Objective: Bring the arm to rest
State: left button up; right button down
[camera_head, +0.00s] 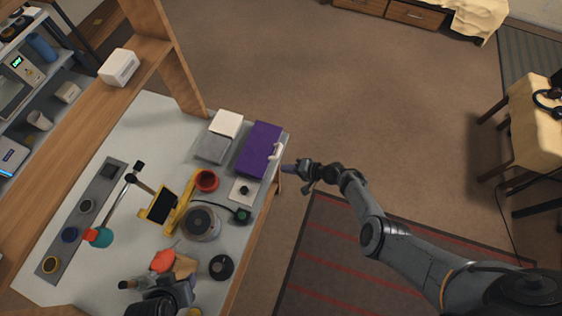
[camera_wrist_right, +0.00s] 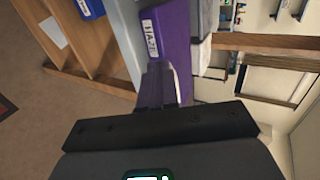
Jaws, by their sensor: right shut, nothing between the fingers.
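My right arm reaches in from the lower right of the head view. Its gripper (camera_head: 287,169) is shut and empty beside the bench's right edge, close to the purple box (camera_head: 259,149) and its white label. In the right wrist view the closed fingers (camera_wrist_right: 157,85) point at the purple box (camera_wrist_right: 174,38); whether they touch it I cannot tell. Dark grey parts at the bottom left of the head view look like my left arm; its fingers cannot be made out clearly.
The workbench (camera_head: 135,125) holds a red bowl (camera_head: 206,180), a round grey device (camera_head: 200,223), a yellow stand (camera_head: 181,206), a black ring (camera_head: 221,267) and a grey strip (camera_head: 75,225) of small parts. Open floor (camera_head: 380,100) lies right of the bench.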

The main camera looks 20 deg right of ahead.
jog(key=s+d+f+g+p, duration=0.1)
jog(key=s+f+p, duration=0.1)
jog(key=s, duration=0.5)
jog(key=s+d+f+g+p, duration=0.1)
jog(key=s+f, duration=0.2)
jog(key=s, duration=0.4)
jog(key=s+d+r+n+g+h+p, duration=0.2)
jog(key=s+d+n+h+p, duration=0.3)
jog(key=s, duration=0.4)
jog(key=s+a+r+n+h+p, duration=0.1)
jog(key=a+r+n, duration=0.1)
jog(key=r, duration=1.6)
jog(key=s+a+r+n+h+p, duration=0.1)
jog(key=a+r+n+h, duration=0.1)
jog(key=r, duration=1.6)
jog(key=shift+s+a+r+n+h+p, duration=0.3)
jog(key=shift+a+n, duration=0.1)
jog(key=shift+n, duration=0.1)
